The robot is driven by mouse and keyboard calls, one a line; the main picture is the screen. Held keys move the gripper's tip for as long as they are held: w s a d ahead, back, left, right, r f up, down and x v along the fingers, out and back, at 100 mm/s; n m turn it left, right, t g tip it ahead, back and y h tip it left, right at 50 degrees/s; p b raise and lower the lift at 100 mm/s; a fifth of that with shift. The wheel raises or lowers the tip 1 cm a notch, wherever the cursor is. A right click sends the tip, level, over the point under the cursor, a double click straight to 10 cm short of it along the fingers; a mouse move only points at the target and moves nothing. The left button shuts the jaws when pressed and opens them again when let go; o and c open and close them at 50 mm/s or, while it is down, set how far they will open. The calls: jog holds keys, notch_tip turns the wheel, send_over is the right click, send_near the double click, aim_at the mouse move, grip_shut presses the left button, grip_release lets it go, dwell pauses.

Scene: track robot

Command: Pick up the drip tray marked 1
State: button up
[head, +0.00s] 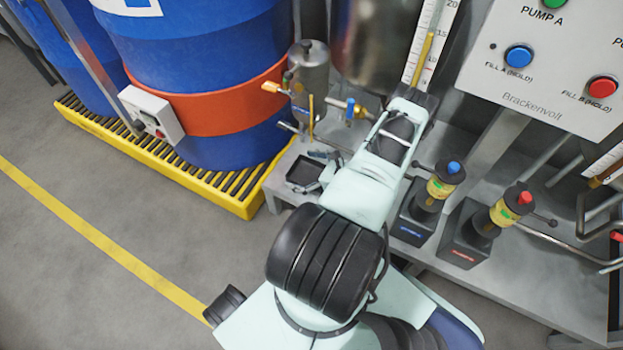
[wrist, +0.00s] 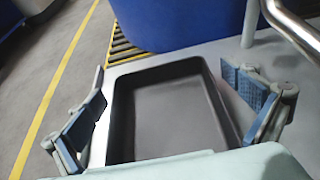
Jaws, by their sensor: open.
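The drip tray (head: 303,171) is a shallow, dark grey rectangular tray on the left end of the grey metal bench, below a small steel cylinder. In the wrist view the empty tray (wrist: 170,112) sits between the blue-padded fingers of my gripper (wrist: 168,96). The fingers are open, one on each side of the tray, with gaps between pads and walls. The tray's near edge is hidden by my gripper's body. In the head view my gripper (head: 322,168) is at the tray's right side, partly hidden by my arm. No number shows on the tray.
The steel cylinder (head: 308,80) with valves and pipes stands behind the tray. A yellow pallet (head: 240,203) with blue drums (head: 215,65) is to the left. Two pumps (head: 440,185) (head: 500,215) stand to the right. The floor at front left is clear.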

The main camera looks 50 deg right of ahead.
jog(key=c, duration=1.3)
jog(key=shift+o, duration=0.2)
jog(key=shift+r, duration=0.15)
